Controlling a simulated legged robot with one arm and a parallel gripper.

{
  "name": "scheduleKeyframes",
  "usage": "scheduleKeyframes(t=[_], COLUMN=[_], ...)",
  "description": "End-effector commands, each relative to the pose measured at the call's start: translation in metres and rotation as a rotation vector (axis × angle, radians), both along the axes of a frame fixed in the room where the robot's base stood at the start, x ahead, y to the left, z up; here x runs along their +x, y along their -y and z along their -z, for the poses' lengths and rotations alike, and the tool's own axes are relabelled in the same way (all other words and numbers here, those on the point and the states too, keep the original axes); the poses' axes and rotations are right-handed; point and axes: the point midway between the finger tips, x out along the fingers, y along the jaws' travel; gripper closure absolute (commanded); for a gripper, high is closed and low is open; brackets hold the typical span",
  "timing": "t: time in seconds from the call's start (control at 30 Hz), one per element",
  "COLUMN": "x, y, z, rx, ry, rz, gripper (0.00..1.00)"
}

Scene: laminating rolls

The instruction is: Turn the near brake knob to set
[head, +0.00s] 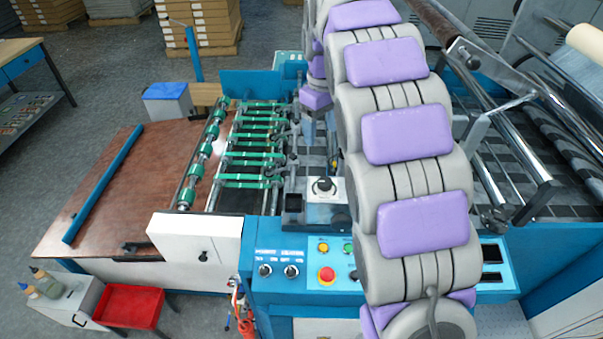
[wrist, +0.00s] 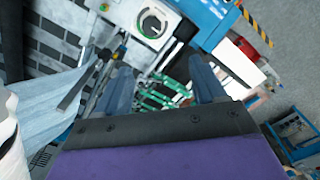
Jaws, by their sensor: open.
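A dark round knob (head: 323,186) sits on a small pale box on the machine, left of my arm. A dark knob with a green-edged dial (wrist: 153,23) shows at the top of the wrist view, beyond my fingertips. Two more black knobs, one left (head: 264,270) and one right (head: 291,271), sit on the blue control panel; their labels are too small to read. I cannot tell which is the brake knob. My gripper (wrist: 161,80) is open, its blue-grey fingers apart with nothing visible between them. My arm hides part of the machine in the head view.
The blue panel (head: 470,262) carries a red button (head: 326,275) and small lit buttons. Green-banded rollers (head: 255,160) lie beside a brown table (head: 125,190). Metal bars (head: 530,130) rise at right. A red tray (head: 130,306) is at lower left. Grey floor lies at left.

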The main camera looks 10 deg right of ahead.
Motion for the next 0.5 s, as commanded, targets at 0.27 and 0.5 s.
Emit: scheduleKeyframes(t=[0.27,0.5], x=[0.002,0.001], y=[0.012,-0.003], z=[0.028,0.076], rx=[0.009,-0.004], ry=[-0.006,-0.010], rz=[0.001,0.000], gripper=[0.30,0.30])
